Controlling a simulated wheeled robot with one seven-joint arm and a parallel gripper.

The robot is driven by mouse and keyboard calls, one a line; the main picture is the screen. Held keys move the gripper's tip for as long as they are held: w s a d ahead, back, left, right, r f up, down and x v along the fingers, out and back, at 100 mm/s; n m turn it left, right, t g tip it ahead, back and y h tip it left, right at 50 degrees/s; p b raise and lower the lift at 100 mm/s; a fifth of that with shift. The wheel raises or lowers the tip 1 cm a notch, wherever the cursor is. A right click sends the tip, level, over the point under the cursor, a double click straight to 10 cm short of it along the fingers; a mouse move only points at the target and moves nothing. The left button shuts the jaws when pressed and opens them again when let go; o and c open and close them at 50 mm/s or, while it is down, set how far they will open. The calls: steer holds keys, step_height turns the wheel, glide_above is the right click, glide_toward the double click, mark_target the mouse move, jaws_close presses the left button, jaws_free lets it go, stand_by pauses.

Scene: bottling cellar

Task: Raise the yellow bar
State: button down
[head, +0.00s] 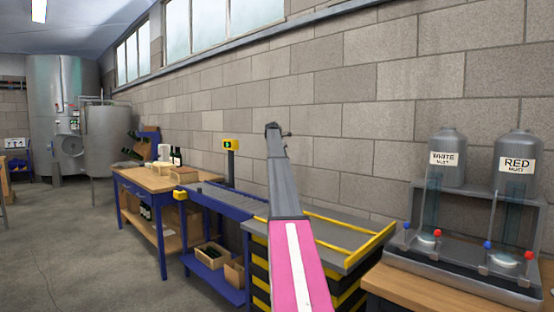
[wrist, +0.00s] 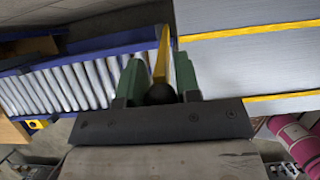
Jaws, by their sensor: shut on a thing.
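The yellow bar (wrist: 161,52) shows in the wrist view between the two green fingers of my gripper (wrist: 158,62), which is shut on it. A round black part (wrist: 160,93) sits at the near end of the bar, close to the gripper's palm. The bar lies at the gap between the roller conveyor (wrist: 65,88) on the left and the grey platform (wrist: 245,65) on the right. How far it is raised cannot be told. In the head view my arm covers this spot, and neither gripper nor held bar can be made out.
In the head view, the grey platform with yellow rails (head: 345,225) stands right of my arm. The conveyor (head: 233,199) and a wooden workbench (head: 150,179) run left. The white and red must dispensers (head: 465,215) stand at right. Open floor (head: 70,250) lies left.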

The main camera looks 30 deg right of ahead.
steer(key=shift+w+d, duration=0.25)
steer(key=shift+d, duration=0.65)
steer(key=shift+f, duration=0.1)
steer(key=c, duration=0.8)
jaws_free()
steer(key=shift+f, duration=0.1)
steer(key=shift+c, duration=0.2)
steer(key=shift+r, duration=0.2)
steer(key=v, duration=1)
steer(key=shift+a+r, duration=0.2)
steer(key=shift+r, duration=0.05)
